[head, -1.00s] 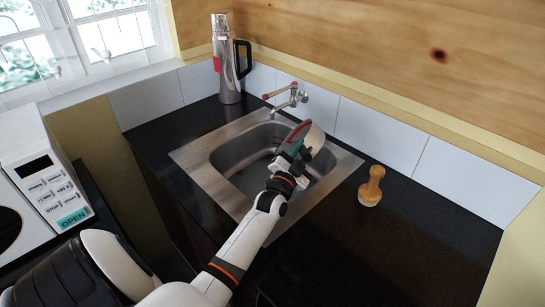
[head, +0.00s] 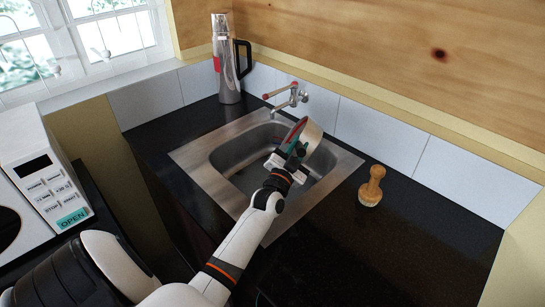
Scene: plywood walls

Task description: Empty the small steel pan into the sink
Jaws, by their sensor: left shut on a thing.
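The small steel pan (head: 312,137) is over the right side of the sink, tipped steeply on its side. Its pale outer side faces right, and a red and dark strip shows along its left edge. My left gripper (head: 292,160) is shut on the pan at its near side; the fingers are partly hidden by the wrist. The steel sink (head: 228,158) is set in the black counter, and its visible basin floor looks mostly bare. The pan's inside is not clearly visible, so its contents cannot be told. My right gripper is not in view.
A wall tap (head: 292,97) juts out behind the sink, close to the pan. A steel flask (head: 228,70) stands at the back left corner. A wooden brush (head: 371,187) stands right of the sink. A microwave (head: 45,185) is at left. The front right counter is clear.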

